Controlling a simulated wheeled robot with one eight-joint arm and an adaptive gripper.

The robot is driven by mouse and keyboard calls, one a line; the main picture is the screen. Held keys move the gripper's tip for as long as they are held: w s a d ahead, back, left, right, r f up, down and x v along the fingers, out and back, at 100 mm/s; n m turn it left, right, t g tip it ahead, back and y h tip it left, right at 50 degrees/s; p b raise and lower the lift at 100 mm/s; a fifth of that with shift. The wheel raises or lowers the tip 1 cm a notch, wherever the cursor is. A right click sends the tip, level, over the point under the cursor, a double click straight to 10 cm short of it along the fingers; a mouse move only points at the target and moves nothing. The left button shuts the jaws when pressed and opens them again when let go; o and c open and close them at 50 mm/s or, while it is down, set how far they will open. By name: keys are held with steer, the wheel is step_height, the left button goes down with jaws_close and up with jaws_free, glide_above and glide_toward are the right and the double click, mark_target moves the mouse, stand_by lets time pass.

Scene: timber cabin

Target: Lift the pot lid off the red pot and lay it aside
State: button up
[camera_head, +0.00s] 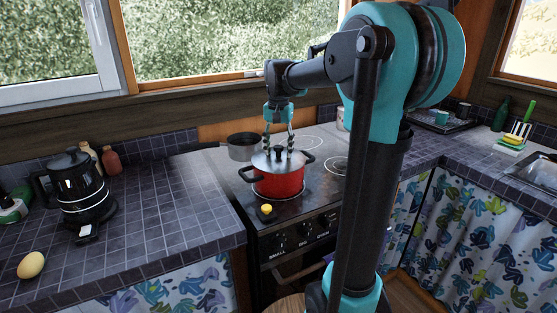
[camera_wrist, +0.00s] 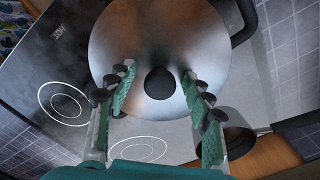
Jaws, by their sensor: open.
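The red pot (camera_head: 279,186) stands on the black cooktop, with black side handles. The metal pot lid (camera_head: 264,162) sits on top of it, with a black knob (camera_head: 278,152) at its centre. In the wrist view the lid (camera_wrist: 130,45) fills the upper middle, and its knob (camera_wrist: 159,83) shows between the fingers. My gripper (camera_head: 278,150) points down over the lid. It is open in the wrist view (camera_wrist: 158,78), one finger on each side of the knob, with gaps between. Whether the fingertips touch the lid cannot be told.
A grey saucepan (camera_head: 243,147) stands behind the pot to the left.

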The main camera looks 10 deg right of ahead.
jaws_close()
stand_by(0.3)
steer(key=shift+r, duration=0.1)
